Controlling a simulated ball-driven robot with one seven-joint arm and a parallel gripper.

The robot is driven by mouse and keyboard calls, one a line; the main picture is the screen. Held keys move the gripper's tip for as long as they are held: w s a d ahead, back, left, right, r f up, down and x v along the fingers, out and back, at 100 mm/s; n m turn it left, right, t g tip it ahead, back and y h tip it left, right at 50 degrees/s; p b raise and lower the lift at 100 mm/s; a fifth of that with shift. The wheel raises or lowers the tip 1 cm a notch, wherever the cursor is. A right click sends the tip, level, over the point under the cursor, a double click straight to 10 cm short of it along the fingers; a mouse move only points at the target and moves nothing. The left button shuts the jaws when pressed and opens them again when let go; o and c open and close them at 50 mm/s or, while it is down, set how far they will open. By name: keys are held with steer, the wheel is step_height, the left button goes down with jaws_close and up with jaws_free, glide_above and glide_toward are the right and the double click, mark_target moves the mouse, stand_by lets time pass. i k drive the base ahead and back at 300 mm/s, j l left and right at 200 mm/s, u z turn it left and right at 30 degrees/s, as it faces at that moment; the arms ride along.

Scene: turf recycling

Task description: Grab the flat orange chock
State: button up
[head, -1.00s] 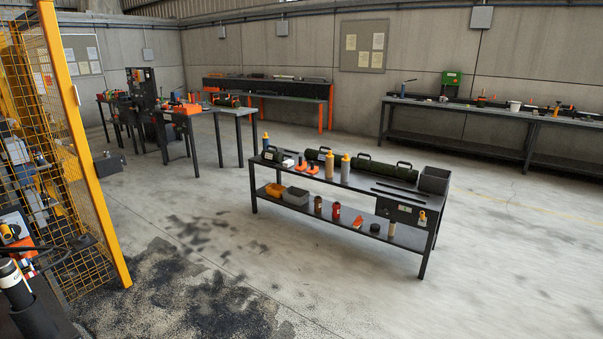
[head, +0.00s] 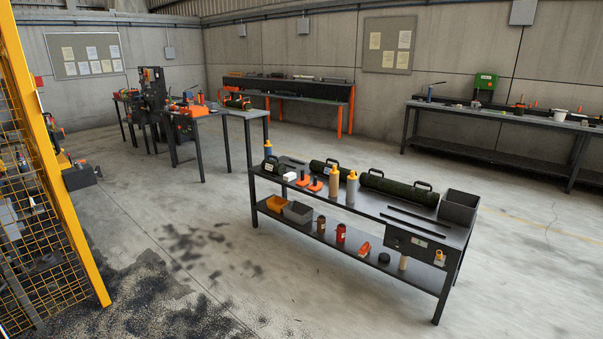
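Two small orange pieces with dark upright parts, the left one (head: 303,182) and the right one (head: 316,186), stand side by side on the top of the near black bench (head: 400,213). A red-orange piece (head: 364,248) lies on the bench's lower shelf. All are small in the head view, and I cannot tell which is the flat orange chock. My gripper is not in view.
Yellow-capped bottles (head: 351,188), a dark green tube (head: 398,190) and a grey bin (head: 459,207) share the bench top. An orange bin (head: 277,203) is on the shelf. A yellow mesh fence (head: 70,200) stands at left. Open floor lies before the bench.

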mark_target(315, 186)
steer(key=i+u, duration=0.15)
steer(key=i, duration=1.05)
steer(key=i+l+u, duration=0.15)
steer(key=i, duration=1.1)
steer(key=i+z, duration=0.1)
steer(key=i, duration=0.5)
steer(key=i+z, duration=0.1)
steer(key=i, duration=0.55)
steer(key=i+z, duration=0.1)
steer(key=i, duration=0.5)
steer(key=i+j, duration=0.15)
steer(key=i, duration=0.5)
steer(key=i+j+z, duration=0.15)
steer(key=i, duration=0.45)
